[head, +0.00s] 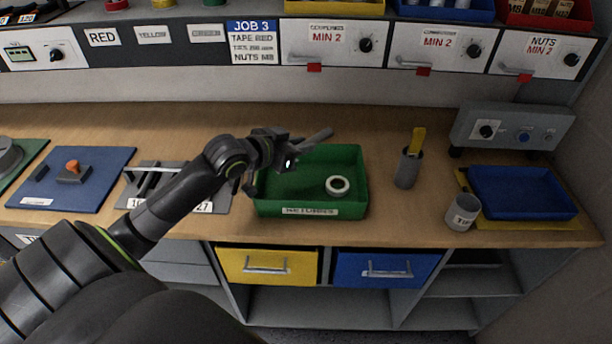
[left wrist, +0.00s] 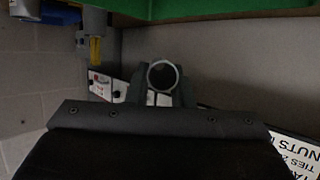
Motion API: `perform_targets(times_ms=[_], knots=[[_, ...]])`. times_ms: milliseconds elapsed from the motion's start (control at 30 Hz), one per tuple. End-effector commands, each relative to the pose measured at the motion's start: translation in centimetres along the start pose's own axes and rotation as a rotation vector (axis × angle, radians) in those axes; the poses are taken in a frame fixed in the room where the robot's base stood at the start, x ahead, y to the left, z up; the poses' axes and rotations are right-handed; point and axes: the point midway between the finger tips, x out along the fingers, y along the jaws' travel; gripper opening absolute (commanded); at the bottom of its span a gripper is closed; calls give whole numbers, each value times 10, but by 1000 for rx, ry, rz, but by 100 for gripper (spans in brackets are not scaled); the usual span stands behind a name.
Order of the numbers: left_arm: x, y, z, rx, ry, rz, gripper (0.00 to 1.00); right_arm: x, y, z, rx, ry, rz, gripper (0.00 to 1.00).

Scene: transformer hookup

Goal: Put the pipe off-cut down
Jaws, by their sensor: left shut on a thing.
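My left gripper (head: 288,152) is above the back left part of the green tray (head: 312,212). It is shut on the pipe off-cut (head: 318,137), a short grey tube that sticks out to the right, tilted slightly up in the picture. In the left wrist view the pipe off-cut (left wrist: 163,64) shows end-on as a round, hollow ring between the fingers. The green tray's edge (left wrist: 200,8) lies across the top of that view. My right gripper is not in view.
A white ring (head: 337,185) lies in the green tray. A grey cup with a yellow-handled tool (head: 407,170), a white cup (head: 462,213) and a blue tray (head: 523,193) stand to the right. A blue mat (head: 95,190) lies left. Bench space behind the green tray is clear.

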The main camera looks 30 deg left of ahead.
Motion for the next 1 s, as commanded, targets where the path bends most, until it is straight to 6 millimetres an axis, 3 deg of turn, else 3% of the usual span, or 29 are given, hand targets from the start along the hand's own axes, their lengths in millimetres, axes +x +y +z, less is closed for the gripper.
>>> perform_targets(times_ms=[100, 500, 1000], knots=[[10, 1, 24, -6, -3, 2, 0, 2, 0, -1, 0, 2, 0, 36], [28, 2, 69, -3, -1, 3, 0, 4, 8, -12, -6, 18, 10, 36], [32, 2, 79, 1, 0, 3, 0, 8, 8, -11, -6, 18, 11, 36]])
